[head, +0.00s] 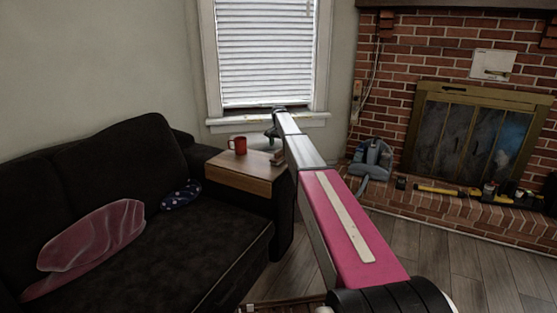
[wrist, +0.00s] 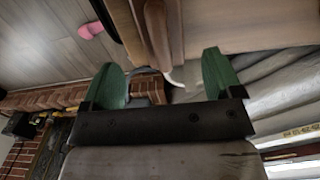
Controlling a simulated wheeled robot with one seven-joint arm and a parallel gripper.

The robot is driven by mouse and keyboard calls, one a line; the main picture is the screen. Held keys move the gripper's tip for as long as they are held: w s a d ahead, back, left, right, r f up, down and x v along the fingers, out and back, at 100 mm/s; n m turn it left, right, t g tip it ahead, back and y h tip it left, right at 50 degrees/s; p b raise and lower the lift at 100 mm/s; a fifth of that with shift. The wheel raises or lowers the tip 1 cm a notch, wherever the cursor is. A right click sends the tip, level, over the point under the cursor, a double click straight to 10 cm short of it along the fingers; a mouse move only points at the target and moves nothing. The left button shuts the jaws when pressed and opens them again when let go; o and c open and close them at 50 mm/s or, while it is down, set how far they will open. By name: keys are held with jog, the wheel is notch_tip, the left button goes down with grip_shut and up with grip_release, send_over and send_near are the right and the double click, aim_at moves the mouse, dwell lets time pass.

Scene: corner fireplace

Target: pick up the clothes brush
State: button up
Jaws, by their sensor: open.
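A small brown-and-pale object (head: 278,157), which looks like the clothes brush, lies at the right edge of the wooden side-table top (head: 240,174). My arm partly covers it in the head view. My gripper (head: 273,132) is beyond the table's right side, near the window sill. In the wrist view my gripper (wrist: 160,62) has its two green fingers wide apart, with nothing held between them. A long brown wooden shape (wrist: 156,35) shows beyond the gap between the fingers. I cannot tell whether it is the brush or part of the table.
A red mug (head: 238,145) stands on the table top, left of the brush. A dark sofa (head: 200,235) with a pink cushion (head: 92,235) is at left. A brick fireplace hearth (head: 450,208) with tools is at right. The window blinds (head: 265,60) are behind.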

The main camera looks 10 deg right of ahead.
aim_at(279, 151)
notch_tip(279, 151, down, 6)
jog(key=shift+s+a+f, duration=0.1)
jog(key=shift+a+f, duration=0.05)
jog(key=shift+f, duration=0.1)
jog(key=c, duration=1.1)
jog(key=shift+r, duration=0.1)
jog(key=shift+r, duration=0.45)
jog(key=r, duration=0.2)
jog(key=a+r, duration=0.1)
jog(key=shift+s+a+r, duration=0.1)
jog(key=shift+s+r, duration=0.3)
jog(key=s+a+r, duration=0.1)
jog(key=a+r, duration=0.1)
jog(key=a, duration=0.1)
jog(key=s+a+r, duration=0.2)
jog(key=a, duration=0.1)
jog(key=s+a+r, duration=0.2)
jog(key=a, duration=0.1)
jog(key=shift+s+r, duration=0.1)
